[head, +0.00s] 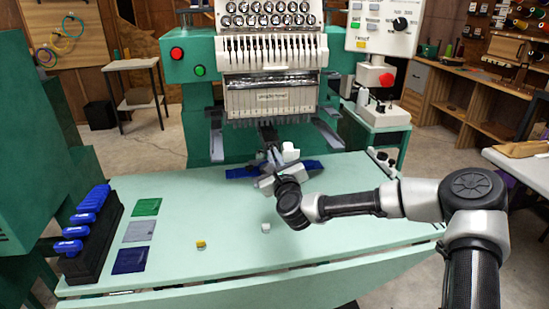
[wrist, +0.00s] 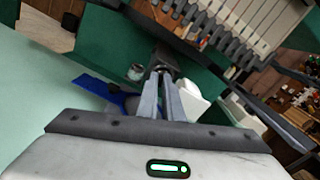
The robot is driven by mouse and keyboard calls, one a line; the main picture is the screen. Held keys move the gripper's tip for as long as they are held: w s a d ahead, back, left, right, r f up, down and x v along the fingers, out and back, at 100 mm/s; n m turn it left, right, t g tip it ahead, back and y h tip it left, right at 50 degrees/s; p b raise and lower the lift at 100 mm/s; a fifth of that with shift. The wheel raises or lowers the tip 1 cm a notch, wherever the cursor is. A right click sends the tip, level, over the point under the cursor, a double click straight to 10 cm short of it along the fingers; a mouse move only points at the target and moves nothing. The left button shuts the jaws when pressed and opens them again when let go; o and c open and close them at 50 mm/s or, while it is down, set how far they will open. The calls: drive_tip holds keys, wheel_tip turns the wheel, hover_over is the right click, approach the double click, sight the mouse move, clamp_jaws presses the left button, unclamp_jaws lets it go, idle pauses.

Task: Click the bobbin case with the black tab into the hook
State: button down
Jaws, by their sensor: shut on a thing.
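My gripper (head: 268,154) is at the back of the table, under the needle heads of the embroidery machine. In the wrist view its two fingers (wrist: 160,78) are close together, shut on a small dark thing, taken to be the bobbin case with the black tab. The case is almost wholly hidden at the fingertips. The fingertips point at the end of the machine's dark lower arm (wrist: 163,58), where the hook sits. The hook is hidden, and I cannot tell whether the case touches it.
A yellow-marked piece (head: 201,244) and a white piece (head: 266,228) lie on the pale green table (head: 180,200). A black rack (head: 92,238) with blue-topped items stands left, beside green, grey and blue pads.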

drive_tip(key=shift+w+a, duration=0.1)
drive_tip(key=shift+w, duration=0.15)
drive_tip(key=c, duration=1.8)
unclamp_jaws()
drive_tip(key=shift+c, duration=0.2)
drive_tip(key=shift+s, duration=0.15)
